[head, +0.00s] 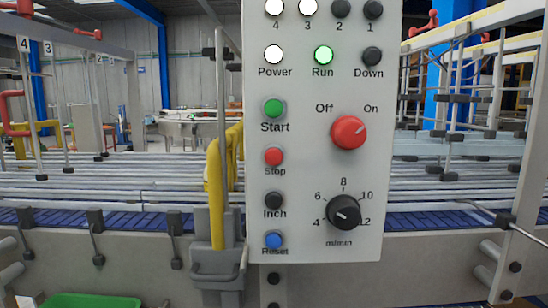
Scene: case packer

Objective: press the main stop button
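The red Stop button (273,156) sits on the left side of the grey control panel (310,180), below the green Start button (273,108) and above the black Inch button (275,200). A blue Reset button (273,240) is lowest in that column. To the right is a large red Off/On knob (348,132), its mark pointing toward On. The Run lamp (323,55) glows green and the Power lamp (274,55) glows white. Neither of my grippers is in the head view.
A black speed dial (344,212) is at the panel's lower right. A conveyor with blue belt sections (120,218) and metal rails runs behind the panel. A yellow post (214,190) stands just left of the panel. A green bin (92,300) is at the lower left.

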